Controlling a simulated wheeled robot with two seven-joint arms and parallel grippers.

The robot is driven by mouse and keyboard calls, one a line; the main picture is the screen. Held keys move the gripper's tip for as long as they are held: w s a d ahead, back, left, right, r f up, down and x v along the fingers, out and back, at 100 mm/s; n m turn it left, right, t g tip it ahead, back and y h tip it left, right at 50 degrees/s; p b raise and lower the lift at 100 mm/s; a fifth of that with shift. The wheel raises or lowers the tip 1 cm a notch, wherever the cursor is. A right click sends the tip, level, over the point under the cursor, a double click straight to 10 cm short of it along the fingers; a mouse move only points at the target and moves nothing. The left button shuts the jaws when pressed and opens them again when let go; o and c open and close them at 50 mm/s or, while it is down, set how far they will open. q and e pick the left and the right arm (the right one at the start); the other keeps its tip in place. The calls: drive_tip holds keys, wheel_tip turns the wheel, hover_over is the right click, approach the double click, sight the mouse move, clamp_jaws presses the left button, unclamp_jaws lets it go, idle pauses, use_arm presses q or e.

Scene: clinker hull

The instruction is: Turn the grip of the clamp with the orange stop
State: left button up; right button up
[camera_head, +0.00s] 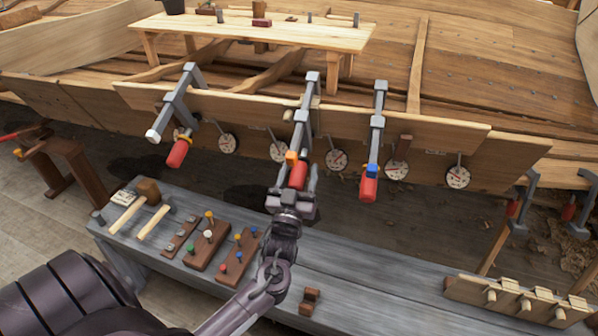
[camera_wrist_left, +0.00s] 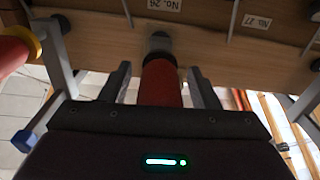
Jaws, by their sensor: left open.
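The clamp with the orange stop (camera_head: 291,156) is the middle of three grey clamps along the hull plank. Its red grip (camera_head: 298,174) hangs below the plank. My left gripper (camera_head: 297,178) is open, its fingers on either side of this grip. In the left wrist view the red grip (camera_wrist_left: 161,82) stands between the two grey fingers (camera_wrist_left: 162,86), with a visible gap on each side. The gripper body hides the grip's lower end. My right gripper is in neither view.
Clamps with a blue stop (camera_head: 372,168) and a pale stop (camera_head: 153,136) hang to either side. Round dials (camera_head: 336,160) line the plank. A grey bench (camera_head: 350,262) below holds mallets (camera_head: 148,190), peg boards (camera_head: 207,245) and a wooden rack (camera_head: 515,300).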

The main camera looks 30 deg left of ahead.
use_arm(q)
drive_tip(key=c, duration=1)
drive_tip(key=shift+m, duration=0.4)
drive_tip(key=shift+r+m+p, duration=0.1)
drive_tip(key=shift+m+p, duration=0.7)
drive_tip(key=shift+m, duration=0.3)
drive_tip(key=m+p, duration=0.2)
drive_tip(key=m, duration=0.2)
drive_tip(key=shift+m+h, duration=0.3)
drive_tip(key=shift+m, duration=0.1)
drive_tip(key=m+p, duration=0.2)
drive_tip(key=m, duration=0.1)
drive_tip(key=shift+m, duration=0.3)
drive_tip(key=shift+m+p, duration=0.75)
drive_tip(key=shift+m, duration=1.15)
